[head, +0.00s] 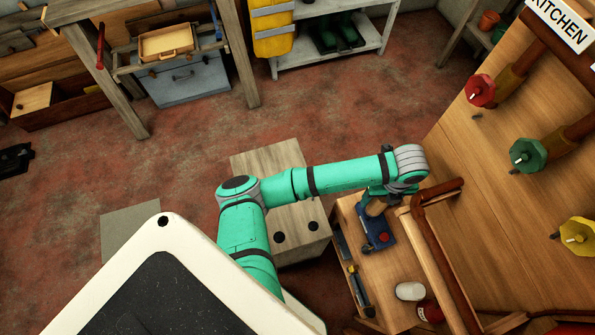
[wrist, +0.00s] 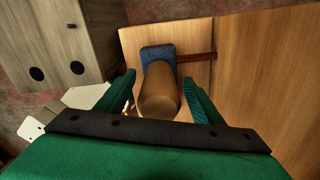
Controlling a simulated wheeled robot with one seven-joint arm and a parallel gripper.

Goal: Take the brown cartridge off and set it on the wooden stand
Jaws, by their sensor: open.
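The brown cartridge (wrist: 160,92) is a rounded cylinder in the wrist view, joined at its far end to a blue holder (wrist: 157,53). My gripper (wrist: 158,80) is open, with one green finger on each side of the cartridge; I cannot tell if they touch it. In the head view the cartridge (head: 376,207) shows partly below my wrist, by the blue holder (head: 375,238) on a wooden bench. A pale wooden box-like stand (head: 268,162) with two dark round spots is left of the bench, partly hidden by my arm. It also shows in the wrist view (wrist: 48,28).
The bench (head: 383,272) also bears a white rounded item (head: 410,291), a red item (head: 430,311) and dark tools (head: 359,288). A wooden panel (head: 485,170) with red, green and yellow knobs rises at right. Open floor lies behind my arm.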

